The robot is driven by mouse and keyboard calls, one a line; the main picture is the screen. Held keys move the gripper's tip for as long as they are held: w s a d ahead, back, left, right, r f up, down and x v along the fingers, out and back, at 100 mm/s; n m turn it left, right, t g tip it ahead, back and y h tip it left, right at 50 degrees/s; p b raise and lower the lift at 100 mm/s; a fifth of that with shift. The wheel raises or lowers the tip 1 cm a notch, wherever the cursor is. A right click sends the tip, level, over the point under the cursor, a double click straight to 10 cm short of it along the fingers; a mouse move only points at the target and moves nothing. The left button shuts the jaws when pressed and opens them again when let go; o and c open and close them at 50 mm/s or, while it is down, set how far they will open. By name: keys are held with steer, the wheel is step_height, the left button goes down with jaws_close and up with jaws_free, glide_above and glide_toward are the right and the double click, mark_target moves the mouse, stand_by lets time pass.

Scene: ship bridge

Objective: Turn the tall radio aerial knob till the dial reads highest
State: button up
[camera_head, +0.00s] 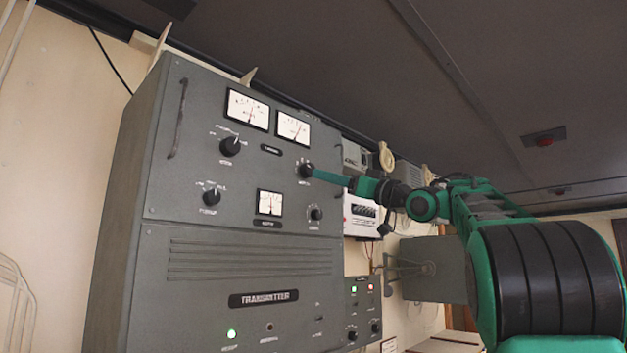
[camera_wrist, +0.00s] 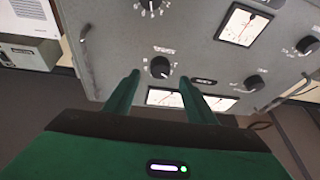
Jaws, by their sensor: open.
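The tall grey radio cabinet (camera_head: 160,230), marked TRANSMITTER, stands left of my arm. A black knob (camera_head: 305,170) with a white pointer line sits below its upper right meter (camera_head: 293,127); its label is too small to read. In the wrist view, upside down, this knob (camera_wrist: 160,67) shows between my fingertips. My gripper (camera_head: 316,173) is open, its green fingers on either side of the knob; I cannot tell if they touch it. The upper left meter (camera_head: 247,109) and a small lower meter (camera_head: 269,202) have needles near mid-scale; the upper right needle's reading is unclear.
Other knobs are close by: upper left (camera_head: 230,147), lower left (camera_head: 212,197) and a small one below (camera_head: 315,213). A metal handle (camera_head: 178,120) stands out at the panel's left. A smaller box with green and red lamps (camera_head: 362,305) is at lower right.

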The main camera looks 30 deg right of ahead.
mark_target(311, 172)
steer(key=x, duration=0.5)
steer(key=shift+w+a+r, duration=0.1)
steer(key=shift+w, duration=0.2)
steer(key=c, duration=1)
steer(key=shift+c, duration=0.2)
steer(key=shift+a+m+h, duration=0.1)
steer(key=shift+m+h, duration=0.2)
steer(key=shift+m, duration=0.2)
steer(key=m+h, duration=0.1)
steer(key=m, duration=0.1)
steer(key=m+t+h, duration=0.1)
steer(key=m, duration=0.1)
steer(key=m+h, duration=0.1)
steer(key=m, duration=0.1)
steer(key=shift+s+a, duration=0.15)
steer(key=shift+a, duration=0.2)
steer(key=shift+m+h, duration=1.2)
steer(key=shift+m, duration=1.1)
